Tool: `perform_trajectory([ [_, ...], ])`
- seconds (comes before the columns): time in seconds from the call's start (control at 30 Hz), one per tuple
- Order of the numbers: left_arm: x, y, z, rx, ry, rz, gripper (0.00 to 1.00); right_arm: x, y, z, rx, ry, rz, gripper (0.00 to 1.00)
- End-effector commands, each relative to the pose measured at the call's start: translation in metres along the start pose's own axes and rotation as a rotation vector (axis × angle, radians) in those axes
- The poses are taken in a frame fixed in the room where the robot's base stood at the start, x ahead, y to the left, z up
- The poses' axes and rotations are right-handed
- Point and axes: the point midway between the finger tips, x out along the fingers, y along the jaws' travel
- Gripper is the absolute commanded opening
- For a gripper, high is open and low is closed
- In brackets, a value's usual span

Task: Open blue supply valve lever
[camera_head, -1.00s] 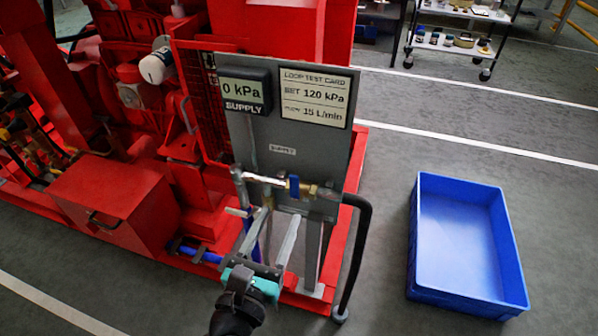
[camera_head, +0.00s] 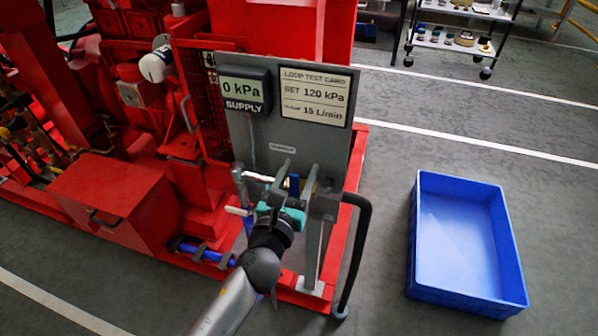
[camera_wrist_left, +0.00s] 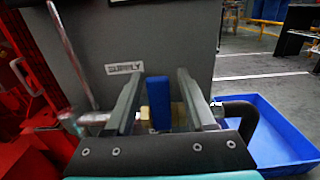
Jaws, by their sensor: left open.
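The blue supply valve lever (camera_wrist_left: 158,103) stands upright on a brass valve body on the grey panel (camera_head: 305,150). In the head view the lever (camera_head: 294,184) shows as a small blue piece between my fingers. My left gripper (camera_head: 298,178) is open in front of the panel. In the left wrist view its two fingers (camera_wrist_left: 158,95) stand on either side of the lever, with a gap to each. The supply gauge (camera_head: 245,91) reads 0 kPa. The valve's pipe is partly hidden by the gripper. My right gripper is not in view.
A test card (camera_head: 315,97) on the panel reads 120 kPa and 15 L/min. A black hose (camera_head: 358,250) curves down at the panel's right. Red machinery (camera_head: 120,195) fills the left. A blue crate (camera_head: 465,240) stands on the floor at right, with clear floor around it.

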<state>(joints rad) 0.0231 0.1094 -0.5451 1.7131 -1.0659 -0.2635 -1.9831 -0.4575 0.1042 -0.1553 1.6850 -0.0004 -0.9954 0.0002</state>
Motion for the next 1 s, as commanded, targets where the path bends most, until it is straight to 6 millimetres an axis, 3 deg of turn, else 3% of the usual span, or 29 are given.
perform_trajectory([
  [0.27,0.0013,0.0000,0.0000,0.000,0.000,0.000,0.55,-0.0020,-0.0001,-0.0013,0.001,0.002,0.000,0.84],
  [0.77,0.0010,0.0001,0.0000,-0.001,0.000,0.000,0.00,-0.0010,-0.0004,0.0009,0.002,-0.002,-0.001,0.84],
  [1.0,0.0010,0.0001,-0.0001,-0.001,0.000,0.000,0.00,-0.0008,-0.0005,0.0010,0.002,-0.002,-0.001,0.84],
])
